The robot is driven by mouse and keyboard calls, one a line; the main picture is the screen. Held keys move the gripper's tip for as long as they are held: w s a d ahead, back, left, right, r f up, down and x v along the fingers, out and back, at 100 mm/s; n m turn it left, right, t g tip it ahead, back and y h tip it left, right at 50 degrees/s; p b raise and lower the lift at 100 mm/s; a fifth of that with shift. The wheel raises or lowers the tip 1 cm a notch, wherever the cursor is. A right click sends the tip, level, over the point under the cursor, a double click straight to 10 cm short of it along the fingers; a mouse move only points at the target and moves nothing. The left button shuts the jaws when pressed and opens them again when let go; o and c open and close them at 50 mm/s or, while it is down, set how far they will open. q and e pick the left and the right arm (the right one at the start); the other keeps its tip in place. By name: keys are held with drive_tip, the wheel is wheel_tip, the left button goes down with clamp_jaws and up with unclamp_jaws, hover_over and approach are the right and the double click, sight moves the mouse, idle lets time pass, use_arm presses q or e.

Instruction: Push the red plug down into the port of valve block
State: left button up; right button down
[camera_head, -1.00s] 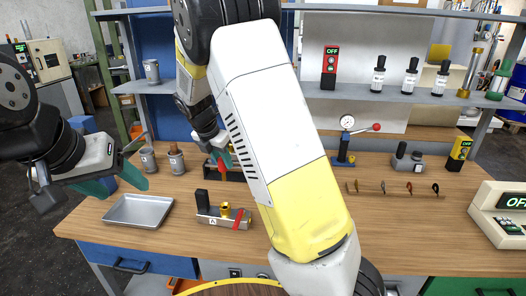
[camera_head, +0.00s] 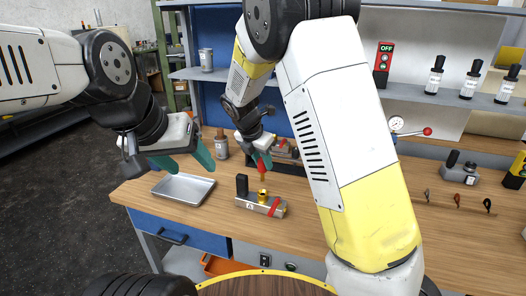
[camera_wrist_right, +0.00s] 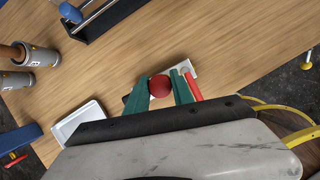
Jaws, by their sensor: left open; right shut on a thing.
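My right gripper (camera_head: 259,158) is shut on the red plug (camera_head: 262,170) and holds it upright, tip down, above the valve block (camera_head: 254,206). The valve block lies on the bench, with a black knob, a brass port (camera_head: 262,195) and a red lever. In the head view the plug tip is just above the port, with what looks like a small gap. In the right wrist view the plug's round red head (camera_wrist_right: 160,86) sits between the green fingers, hiding the port; part of the block (camera_wrist_right: 188,68) shows behind. My left gripper (camera_head: 182,160) is open and empty above the tray.
A metal tray (camera_head: 183,189) lies left of the valve block. A grey can (camera_head: 221,147) and a dark rack (camera_head: 287,152) stand behind. The bench in front of the block is clear.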

sight(262, 180)
drive_tip(key=shift+f, duration=1.75)
drive_tip(key=shift+f, duration=2.3)
drive_tip(key=c, duration=1)
unclamp_jaws()
drive_tip(key=shift+r, duration=0.15)
drive_tip(key=v, duration=0.7)
drive_tip(key=shift+s+r, duration=0.15)
drive_tip(key=shift+r, duration=0.1)
